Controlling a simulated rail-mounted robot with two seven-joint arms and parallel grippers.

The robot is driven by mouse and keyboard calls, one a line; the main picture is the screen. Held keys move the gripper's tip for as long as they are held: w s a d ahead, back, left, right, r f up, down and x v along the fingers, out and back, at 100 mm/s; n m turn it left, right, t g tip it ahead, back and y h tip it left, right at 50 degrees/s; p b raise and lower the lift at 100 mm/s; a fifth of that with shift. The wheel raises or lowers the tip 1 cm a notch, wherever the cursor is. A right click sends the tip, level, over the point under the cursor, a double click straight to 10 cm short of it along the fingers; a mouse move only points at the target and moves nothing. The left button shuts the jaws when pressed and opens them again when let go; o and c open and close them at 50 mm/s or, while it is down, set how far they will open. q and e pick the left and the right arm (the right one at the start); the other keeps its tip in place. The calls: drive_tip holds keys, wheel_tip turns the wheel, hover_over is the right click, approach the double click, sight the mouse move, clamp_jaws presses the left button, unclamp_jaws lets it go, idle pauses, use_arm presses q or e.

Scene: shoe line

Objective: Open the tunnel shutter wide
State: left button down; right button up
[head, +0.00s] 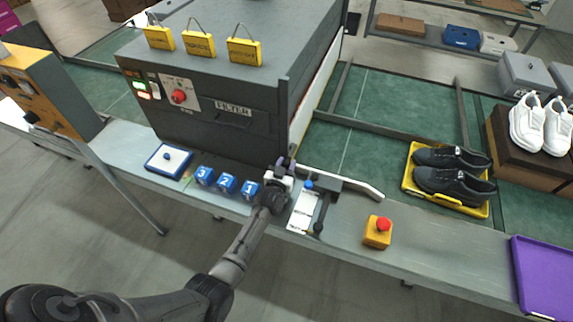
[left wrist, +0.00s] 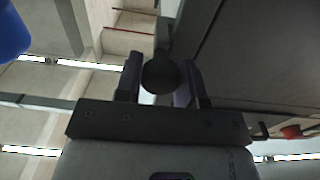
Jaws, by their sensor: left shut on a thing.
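The grey tunnel housing (head: 215,95) stands on the line, with a dark front that carries a FILTER label. Its right side has a pale panel (head: 318,88); I cannot tell whether this is the shutter or how wide it stands. My left gripper (head: 283,168) is at the tunnel's lower front right corner. In the left wrist view its two fingers (left wrist: 164,80) are shut on a dark round knob (left wrist: 162,73), which sits between them. In the head view the gripper hides the knob. My right gripper is not in view.
Blue numbered blocks (head: 227,183) and a blue-edged tray (head: 168,160) lie left of the gripper. A white bar (head: 345,183), a black clamp and a red button (head: 383,224) are right of it. Black shoes (head: 450,172) lie in a yellow tray (head: 411,173).

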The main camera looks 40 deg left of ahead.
use_arm(q)
wheel_tip(320, 180, up, 19)
drive_tip(key=p, duration=1.7)
drive_tip(key=c, duration=0.8)
unclamp_jaws()
drive_tip(key=shift+o, duration=0.2)
drive_tip(key=v, duration=1.3)
drive_tip(key=shift+s+d, duration=0.2)
drive_tip(key=shift+s, duration=0.15)
